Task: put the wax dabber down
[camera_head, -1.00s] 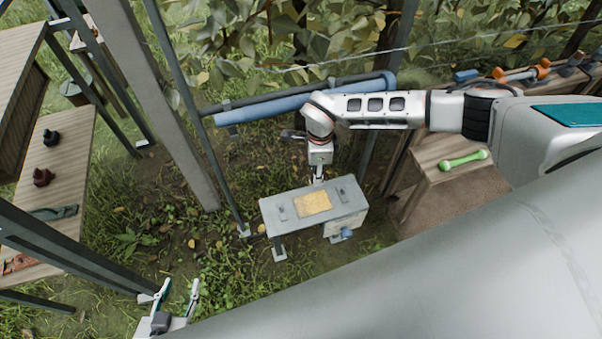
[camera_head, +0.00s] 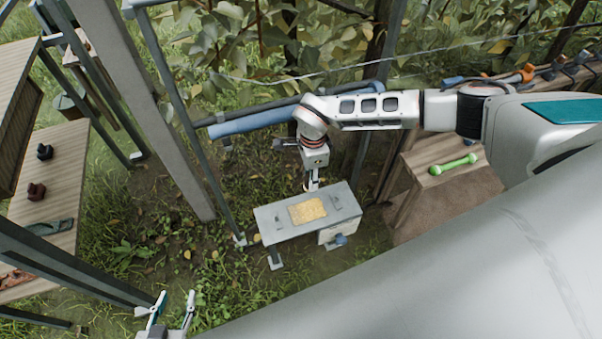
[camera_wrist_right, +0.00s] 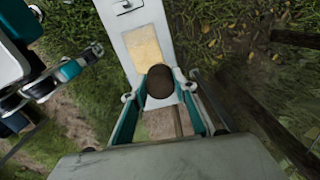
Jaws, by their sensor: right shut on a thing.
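My right gripper (camera_head: 312,184) is at the far edge of a small grey table (camera_head: 340,215), over or just behind it. In the right wrist view its fingers (camera_wrist_right: 158,92) are closed around a round brown thing (camera_wrist_right: 159,80), which I take for the wax dabber. Only its rounded end shows; the rest is hidden, and I cannot tell whether it touches anything. A yellow patch (camera_head: 308,210) lies on the table top and also shows in the wrist view (camera_wrist_right: 145,46). My left gripper (camera_head: 173,302) is at the bottom left, fingers apart and empty.
A wooden stand (camera_head: 430,185) with a green dumbbell-shaped thing (camera_head: 453,165) is right of the table. Metal posts (camera_head: 160,110) and a wooden shelf (camera_head: 60,185) with small dark items stand left. A blue padded bar (camera_head: 250,122) runs behind my right arm.

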